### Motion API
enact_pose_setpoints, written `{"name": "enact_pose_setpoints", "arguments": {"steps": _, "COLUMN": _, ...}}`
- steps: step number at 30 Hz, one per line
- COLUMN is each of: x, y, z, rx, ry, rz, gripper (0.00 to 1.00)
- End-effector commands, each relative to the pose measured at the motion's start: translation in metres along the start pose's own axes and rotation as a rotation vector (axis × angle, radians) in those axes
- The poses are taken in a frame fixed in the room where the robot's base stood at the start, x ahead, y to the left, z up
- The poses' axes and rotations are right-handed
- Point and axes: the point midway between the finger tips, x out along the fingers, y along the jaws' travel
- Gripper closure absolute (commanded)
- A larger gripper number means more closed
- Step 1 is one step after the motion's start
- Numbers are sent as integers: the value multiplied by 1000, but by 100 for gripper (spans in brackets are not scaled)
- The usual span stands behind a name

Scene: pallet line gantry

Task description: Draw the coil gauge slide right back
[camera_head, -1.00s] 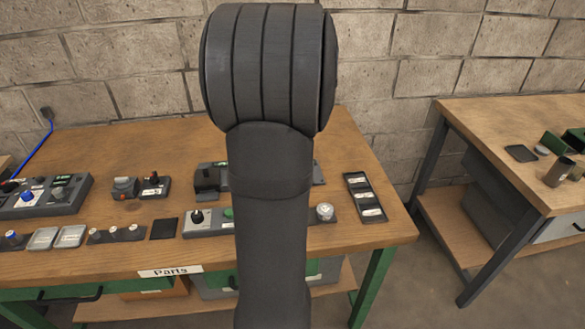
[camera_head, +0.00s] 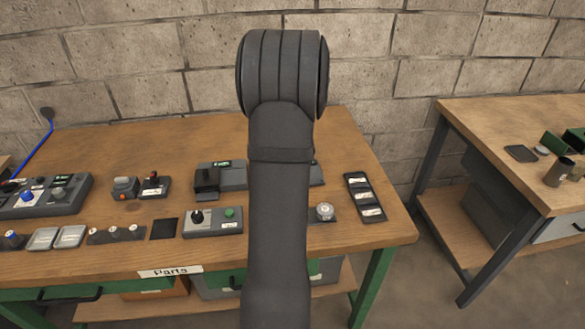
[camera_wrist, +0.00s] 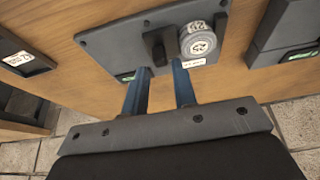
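A grey plate (camera_wrist: 118,42) with an upright black handle (camera_wrist: 157,48), a round numbered gauge (camera_wrist: 198,42) and a small green display lies below my gripper in the wrist view. It looks like the coil gauge slide, but I cannot read its name. My gripper (camera_wrist: 161,69) has two blue fingers spread apart and empty, with the handle just beyond and between their tips. Whether they touch anything is unclear. In the head view my arm hides my gripper and most of this plate; only its right edge (camera_head: 317,173) shows.
A slider box (camera_head: 232,176) with a green display stands left of my arm. A labelled black tray (camera_head: 366,211) lies to the right. A button box (camera_head: 212,228) and a round dial (camera_head: 325,211) sit nearer the front edge. A block wall (camera_head: 360,60) stands behind.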

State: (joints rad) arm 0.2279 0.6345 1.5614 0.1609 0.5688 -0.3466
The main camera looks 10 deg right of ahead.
Motion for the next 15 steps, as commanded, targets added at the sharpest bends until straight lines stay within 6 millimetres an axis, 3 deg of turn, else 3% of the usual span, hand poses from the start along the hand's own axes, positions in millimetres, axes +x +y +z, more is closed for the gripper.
{"name": "enact_pose_setpoints", "arguments": {"steps": 6, "x": 26, "y": 0, "z": 0, "rx": 0, "ry": 0, "rz": 0, "gripper": 75}}
{"name": "enact_pose_setpoints", "arguments": {"steps": 15, "x": 33, "y": 0, "z": 0, "rx": -1, "ry": 1, "rz": 0, "gripper": 75}}
